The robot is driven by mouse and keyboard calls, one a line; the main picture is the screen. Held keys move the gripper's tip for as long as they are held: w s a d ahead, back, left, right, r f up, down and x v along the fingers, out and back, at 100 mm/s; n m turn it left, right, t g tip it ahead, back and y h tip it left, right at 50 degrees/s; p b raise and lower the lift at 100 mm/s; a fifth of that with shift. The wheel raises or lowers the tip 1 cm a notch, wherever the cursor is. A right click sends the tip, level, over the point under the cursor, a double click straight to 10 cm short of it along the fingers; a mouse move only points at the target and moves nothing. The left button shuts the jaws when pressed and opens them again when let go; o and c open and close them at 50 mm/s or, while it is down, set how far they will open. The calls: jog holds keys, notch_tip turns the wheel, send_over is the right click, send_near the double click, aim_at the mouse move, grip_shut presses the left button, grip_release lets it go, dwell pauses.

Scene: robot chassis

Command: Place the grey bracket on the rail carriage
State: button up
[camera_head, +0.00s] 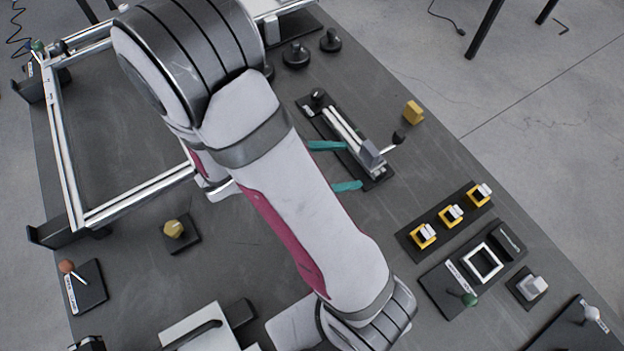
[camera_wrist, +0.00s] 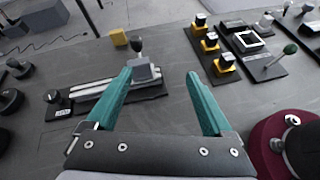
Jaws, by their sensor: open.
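A blue-grey block that looks like the grey bracket (camera_head: 371,154) sits at the near end of a silver twin-bar rail (camera_head: 345,133) on a dark base. It also shows in the wrist view (camera_wrist: 144,74), upright over a paler silver piece that may be the carriage; I cannot make out the seam between them. My gripper (camera_head: 353,165) has two teal fingers spread wide apart. In the wrist view my gripper (camera_wrist: 158,73) is open and empty, with the block beyond and near the left fingertip. I see no finger clasping it.
A black-knobbed lever (camera_head: 399,137) stands beside the block. A yellow block (camera_head: 413,111) lies near the table edge. A row of yellow clamps (camera_head: 451,215) and a white square frame (camera_head: 482,262) are to the right. My arm hides the middle of the table.

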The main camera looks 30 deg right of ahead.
jog(key=s+a+r+m+t+y, duration=0.1)
jog(key=s+a+r+m+y, duration=0.3)
jog(key=a+m+y, duration=0.3)
jog(key=s+a+r+m+y, duration=0.5)
jog(key=a+m+y, duration=0.2)
jog(key=m, duration=0.5)
jog(key=shift+s+a+m+t, duration=0.15)
jog(key=shift+a+m+t, duration=0.2)
jog(key=shift+a, duration=0.75)
